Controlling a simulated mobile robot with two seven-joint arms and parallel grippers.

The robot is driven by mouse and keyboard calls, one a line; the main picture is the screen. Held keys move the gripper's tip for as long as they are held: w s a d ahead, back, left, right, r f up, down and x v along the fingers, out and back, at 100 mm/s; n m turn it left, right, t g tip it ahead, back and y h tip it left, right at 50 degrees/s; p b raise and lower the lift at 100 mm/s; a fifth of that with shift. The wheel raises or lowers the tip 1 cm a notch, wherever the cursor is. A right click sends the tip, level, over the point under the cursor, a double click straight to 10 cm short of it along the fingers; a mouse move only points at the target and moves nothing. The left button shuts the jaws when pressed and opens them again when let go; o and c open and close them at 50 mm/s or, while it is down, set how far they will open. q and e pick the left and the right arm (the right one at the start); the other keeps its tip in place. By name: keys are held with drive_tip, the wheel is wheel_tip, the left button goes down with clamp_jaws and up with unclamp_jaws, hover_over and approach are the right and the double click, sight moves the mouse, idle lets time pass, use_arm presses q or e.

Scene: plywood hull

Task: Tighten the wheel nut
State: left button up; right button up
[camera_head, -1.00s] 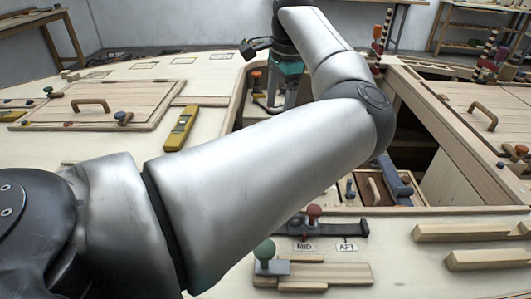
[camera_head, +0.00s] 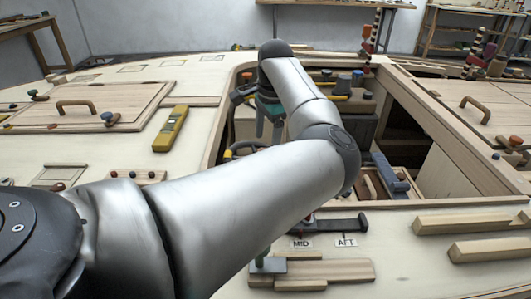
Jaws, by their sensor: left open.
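My left arm crosses the view from the lower left. Its left gripper (camera_head: 269,128) hangs over the opening in the deck, with two teal fingers pointing down, apart and with nothing seen between them. A curved dark and yellow part (camera_head: 241,149) shows just below and left of the fingers; I cannot tell whether it is the wheel. I cannot make out a wheel nut. My forearm hides much of the near part of the opening. My right gripper is not in view.
Inside the opening stands a dark box (camera_head: 353,106) with knobs and tools around it. A blue-grey part (camera_head: 389,172) lies at right. A yellow level (camera_head: 171,129) and a handled hatch (camera_head: 90,112) lie left. A slotted plate marked MID and AFT (camera_head: 340,225) is in front.

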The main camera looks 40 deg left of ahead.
use_arm(q)
drive_tip(key=shift+w+a+f+b, duration=0.15)
drive_tip(key=shift+f+b, duration=0.1)
drive_tip(key=shift+f, duration=0.75)
drive_tip(key=shift+s+a+f+b, duration=0.15)
drive_tip(key=shift+f+b, duration=0.1)
drive_tip(key=shift+f, duration=0.7)
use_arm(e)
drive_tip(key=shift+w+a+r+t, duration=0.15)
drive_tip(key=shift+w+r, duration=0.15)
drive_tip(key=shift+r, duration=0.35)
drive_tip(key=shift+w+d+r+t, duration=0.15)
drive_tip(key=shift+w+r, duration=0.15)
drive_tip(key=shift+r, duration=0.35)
use_arm(q)
drive_tip(key=shift+w, duration=0.1)
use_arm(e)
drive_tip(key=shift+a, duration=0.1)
use_arm(q)
drive_tip(key=shift+c, duration=0.3)
clamp_jaws()
